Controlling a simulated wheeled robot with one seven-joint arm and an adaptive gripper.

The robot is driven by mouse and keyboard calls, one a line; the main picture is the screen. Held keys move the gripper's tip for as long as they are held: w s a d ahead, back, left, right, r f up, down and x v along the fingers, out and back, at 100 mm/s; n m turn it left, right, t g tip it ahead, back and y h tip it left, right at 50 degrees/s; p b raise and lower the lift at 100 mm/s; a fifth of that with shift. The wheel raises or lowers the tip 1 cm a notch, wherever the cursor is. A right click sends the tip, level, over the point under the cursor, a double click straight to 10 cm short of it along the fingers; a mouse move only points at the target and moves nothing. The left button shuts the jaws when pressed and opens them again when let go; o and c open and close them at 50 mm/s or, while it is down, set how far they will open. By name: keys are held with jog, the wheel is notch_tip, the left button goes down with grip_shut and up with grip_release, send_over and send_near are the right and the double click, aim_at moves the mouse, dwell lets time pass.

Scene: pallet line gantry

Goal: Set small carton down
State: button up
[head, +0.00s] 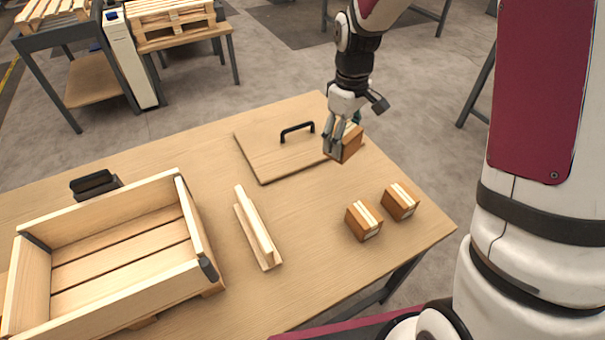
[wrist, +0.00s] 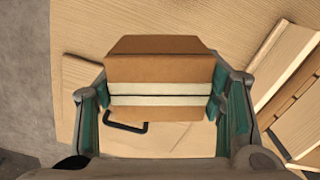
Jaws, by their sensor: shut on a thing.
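My gripper (head: 338,145) is shut on a small brown carton (head: 347,144) with a pale band. In the wrist view the carton (wrist: 160,75) sits between the teal-padded fingers of my gripper (wrist: 160,105). In the head view it appears above the right part of a flat wooden board with a black handle (head: 298,130); I cannot tell whether it touches anything below. Two more small cartons stand near the table's right edge, one at the front (head: 364,221) and one behind it (head: 400,201).
A wooden crate (head: 130,302) stands at the left of the table (head: 310,235), with a black object (head: 95,184) behind it. A wooden rail piece (head: 257,235) lies right of the crate. Bare tabletop lies between the rail and the two cartons. Pallets (head: 170,20) stand on stands behind.

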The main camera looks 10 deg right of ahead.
jog(key=f+n+b, duration=0.1)
jog(key=n, duration=0.1)
jog(key=f+n+b, duration=0.1)
jog(key=n, duration=0.1)
jog(key=w+f+n+b, duration=0.1)
jog(key=n, duration=0.1)
jog(key=shift+w+d+f+n+b, duration=0.1)
jog(key=shift+d+f+n+b, duration=0.1)
jog(key=shift+f+n+b, duration=0.15)
jog(key=n+b, duration=0.1)
jog(key=f+n, duration=0.1)
jog(key=n, duration=0.1)
jog(key=shift+w+f+n+b, duration=0.15)
jog(key=shift+n+b, duration=0.1)
jog(key=shift+b, duration=0.15)
notch_tip(320, 180, down, 11)
jog(key=n+b, duration=0.3)
jog(key=b, duration=0.1)
jog(key=shift+n, duration=0.4)
jog(key=o, duration=1.4)
jog(key=shift+f, duration=0.15)
